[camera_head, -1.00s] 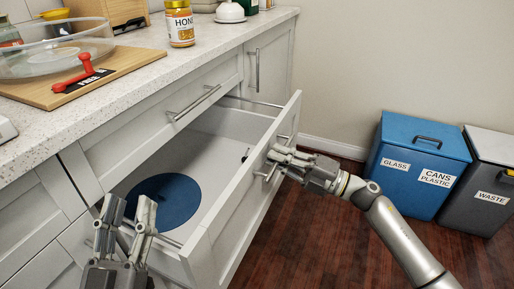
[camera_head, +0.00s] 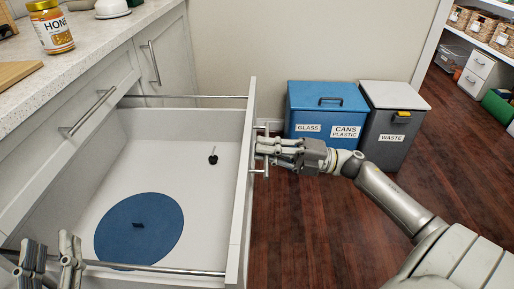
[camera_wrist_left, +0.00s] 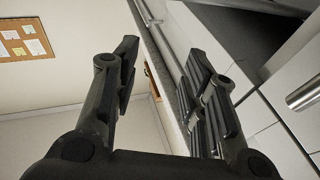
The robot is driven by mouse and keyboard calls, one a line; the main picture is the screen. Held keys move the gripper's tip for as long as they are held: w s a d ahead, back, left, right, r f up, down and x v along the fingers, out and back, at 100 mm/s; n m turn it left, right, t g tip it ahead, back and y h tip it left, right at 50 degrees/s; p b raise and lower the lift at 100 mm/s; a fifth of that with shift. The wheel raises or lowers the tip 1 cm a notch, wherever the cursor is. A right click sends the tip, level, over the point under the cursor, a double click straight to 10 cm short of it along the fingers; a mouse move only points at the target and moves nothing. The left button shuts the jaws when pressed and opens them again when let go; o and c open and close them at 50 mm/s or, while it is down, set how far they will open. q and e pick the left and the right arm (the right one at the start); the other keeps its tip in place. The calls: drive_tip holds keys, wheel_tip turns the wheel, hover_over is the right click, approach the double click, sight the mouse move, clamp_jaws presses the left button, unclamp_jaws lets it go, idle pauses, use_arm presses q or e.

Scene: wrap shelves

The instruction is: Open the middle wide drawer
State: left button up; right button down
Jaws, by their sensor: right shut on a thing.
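The middle wide drawer (camera_head: 242,190) is pulled well out from the counter, with its white inside in view. A round blue lid (camera_head: 120,228) and a small dark object (camera_head: 213,156) lie in it. My right gripper (camera_head: 262,150) is shut on the drawer's handle (camera_head: 266,168) at the drawer front. My left gripper (camera_head: 52,250) is at the lower left, near the drawer's near side rail, with its fingers apart and nothing between them. Its open fingers also show in the left wrist view (camera_wrist_left: 155,75).
The shallower drawer above (camera_head: 85,110) is shut. A honey jar (camera_head: 52,30) stands on the counter (camera_head: 95,40). A blue bin (camera_head: 325,105) and a grey bin (camera_head: 390,130) stand against the wall beyond the drawer. The wooden floor (camera_head: 310,230) right of the drawer is clear.

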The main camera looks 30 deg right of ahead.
idle(0.3)
drive_tip(key=c, duration=1.5)
unclamp_jaws()
drive_tip(key=shift+c, duration=0.2)
drive_tip(key=shift+d, duration=0.1)
drive_tip(key=v, duration=1.2)
drive_tip(key=shift+s+f, duration=0.1)
drive_tip(key=shift+f, duration=0.05)
